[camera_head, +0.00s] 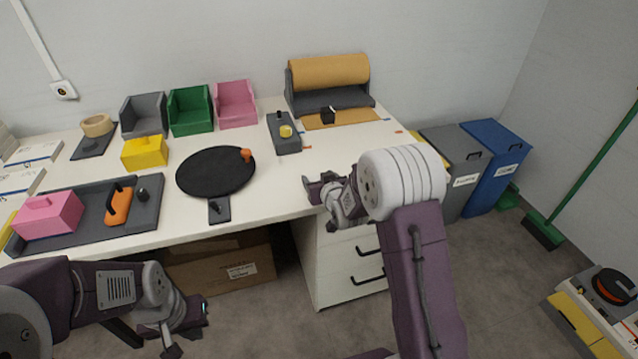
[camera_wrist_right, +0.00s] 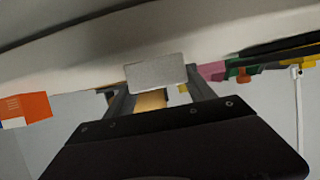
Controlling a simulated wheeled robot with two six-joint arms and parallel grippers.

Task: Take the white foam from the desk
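A pale grey-white block, which looks like the white foam (camera_wrist_right: 156,72), sits between the fingertips of my right gripper (camera_wrist_right: 160,92) in the right wrist view. Its sides meet both fingers and it lines up with the gripper, so the gripper looks shut on it. In the head view my right gripper (camera_head: 322,188) is at the front right edge of the white desk (camera_head: 262,196); the foam cannot be made out there. My left gripper (camera_head: 190,328) is open and empty, low in front of the desk.
A black round turntable (camera_head: 215,171) and a grey tray (camera_head: 85,228) with a pink block (camera_head: 48,216) stand on the desk. Several bins line the back, beside a brown paper roll (camera_head: 328,71). A drawer unit (camera_head: 335,268) stands below; a blue bin (camera_head: 495,168) is at right.

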